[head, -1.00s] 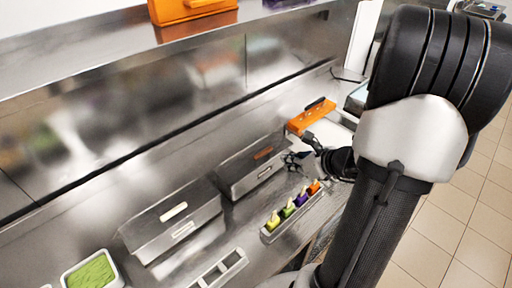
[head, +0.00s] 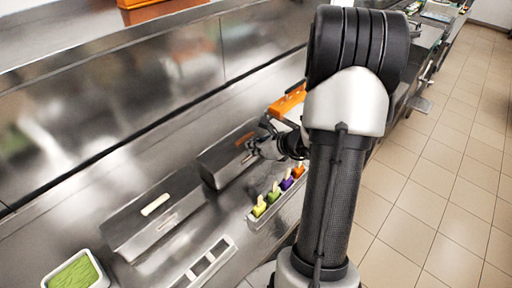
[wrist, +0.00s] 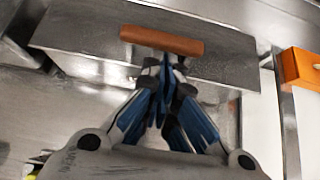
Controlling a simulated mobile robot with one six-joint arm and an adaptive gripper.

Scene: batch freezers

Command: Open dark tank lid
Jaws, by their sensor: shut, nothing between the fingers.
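The darker steel tank (head: 212,178) stands on the counter with its lid (head: 224,145) down. A brown-orange bar handle (wrist: 160,40) on it shows clearly in the wrist view, and part of it shows in the head view (head: 245,138). My gripper (wrist: 168,62) is shut and empty. Its blue-sided fingertips are close to the handle, just below it in the wrist view. I cannot tell whether they touch the handle or the lid edge. In the head view, my gripper (head: 254,147) is at the tank's right front, partly covering that end.
A second steel tank (head: 140,235) with a white handle stands to the left. A rack of colored popsicles (head: 262,215) sits in front. An orange box (head: 288,102) is beyond my gripper. A green-filled tub (head: 102,276) and an empty holder (head: 215,255) are nearer.

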